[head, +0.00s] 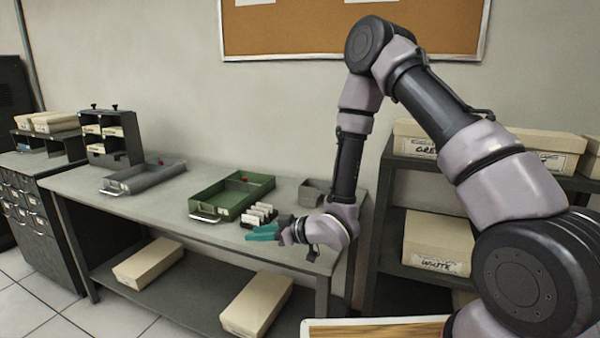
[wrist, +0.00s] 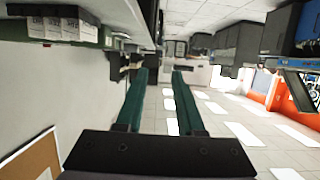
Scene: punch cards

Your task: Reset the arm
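My arm bends down from the right in the head view. My gripper (head: 264,233) hangs over the right end of the grey table (head: 160,207), pointing left, just in front of a small rack of white cards (head: 259,215). In the wrist view its two teal fingers (wrist: 160,72) stand apart, with nothing between them. The wrist picture appears upside down, with the card rack (wrist: 62,30) at the upper left, away from the fingers. Whether the gripper touches the table is hard to tell.
A green tray (head: 206,210) and a grey tray (head: 117,187) lie on the table, with a small grey bin (head: 312,190) behind my gripper. A shelf with labelled boxes (head: 437,243) stands at the right. A cork board (head: 290,50) hangs behind my arm.

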